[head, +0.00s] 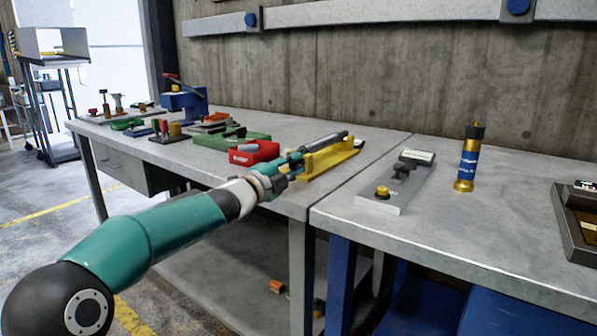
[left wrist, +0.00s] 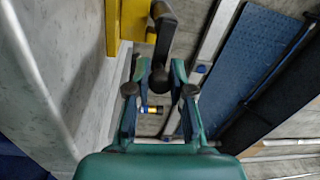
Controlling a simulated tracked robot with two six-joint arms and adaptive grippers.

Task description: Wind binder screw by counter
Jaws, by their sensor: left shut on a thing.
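A yellow binder (head: 330,158) sits at the right front edge of the left bench, with a dark bar (head: 326,141) along its top. In the left wrist view part of its yellow body (left wrist: 132,20) shows at the top, with a black crank (left wrist: 166,22) beside it. My left gripper (head: 293,163) is at the binder's near end. In the wrist view its fingers (left wrist: 159,76) are closed about the crank's handle end. The head view hides the crank behind the gripper. A small display (head: 417,155) stands on a grey base on the right bench; its reading is too small to tell.
A red box (head: 252,152) and a green tool (head: 232,137) lie left of my gripper. On the right bench stand a grey base with a yellow knob (head: 382,191), a blue-and-gold cylinder (head: 467,160) and a dark device (head: 580,220). A gap separates the benches.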

